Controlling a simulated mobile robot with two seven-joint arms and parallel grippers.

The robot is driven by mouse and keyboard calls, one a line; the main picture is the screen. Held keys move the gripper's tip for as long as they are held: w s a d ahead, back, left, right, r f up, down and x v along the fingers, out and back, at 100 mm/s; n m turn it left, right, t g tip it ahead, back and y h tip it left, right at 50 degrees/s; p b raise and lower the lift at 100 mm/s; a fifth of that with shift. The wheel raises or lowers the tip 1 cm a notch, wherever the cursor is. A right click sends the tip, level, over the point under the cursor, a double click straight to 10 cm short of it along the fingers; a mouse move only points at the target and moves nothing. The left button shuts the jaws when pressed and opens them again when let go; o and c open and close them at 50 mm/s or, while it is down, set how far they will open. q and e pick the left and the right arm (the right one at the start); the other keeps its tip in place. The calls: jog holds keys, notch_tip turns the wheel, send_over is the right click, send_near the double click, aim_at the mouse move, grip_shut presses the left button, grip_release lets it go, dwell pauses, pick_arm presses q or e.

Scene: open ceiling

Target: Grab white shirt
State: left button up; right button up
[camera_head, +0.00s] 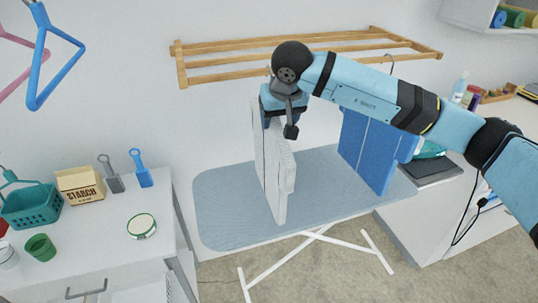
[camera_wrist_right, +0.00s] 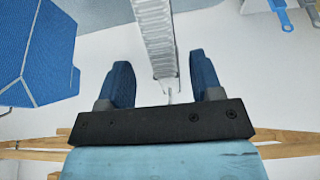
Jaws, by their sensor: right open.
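The white shirt (camera_head: 273,172) hangs edge-on, roughly upright, below the wooden rack in the middle of the head view. In the right wrist view the shirt (camera_wrist_right: 155,38) is a narrow white strip, with a thin hanger hook (camera_wrist_right: 168,92) at its end. My right gripper (camera_head: 278,122) is at the top of the shirt in the head view. In the wrist view my right gripper (camera_wrist_right: 163,80) is open, with one blue finger on each side of the hook and shirt top, and gaps on both sides. My left gripper is out of view.
The wooden rack (camera_head: 220,46) is on the wall behind my arm. A blue garment (camera_head: 368,150) hangs to the right. An ironing board (camera_head: 225,215) stands below. A cabinet on the left holds a starch box (camera_head: 80,185), a green basket (camera_head: 30,205) and brushes.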

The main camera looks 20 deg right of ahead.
aim_at(277, 124)
jog(key=p+x, duration=0.1)
jog(key=x, duration=0.3)
jog(key=shift+w+a+f, duration=0.1)
jog(key=shift+f, duration=0.3)
jog(key=shift+w+f+p, duration=0.15)
jog(key=shift+f+p, duration=0.15)
jog(key=shift+f, duration=0.1)
jog(key=shift+c, duration=0.2)
grip_shut()
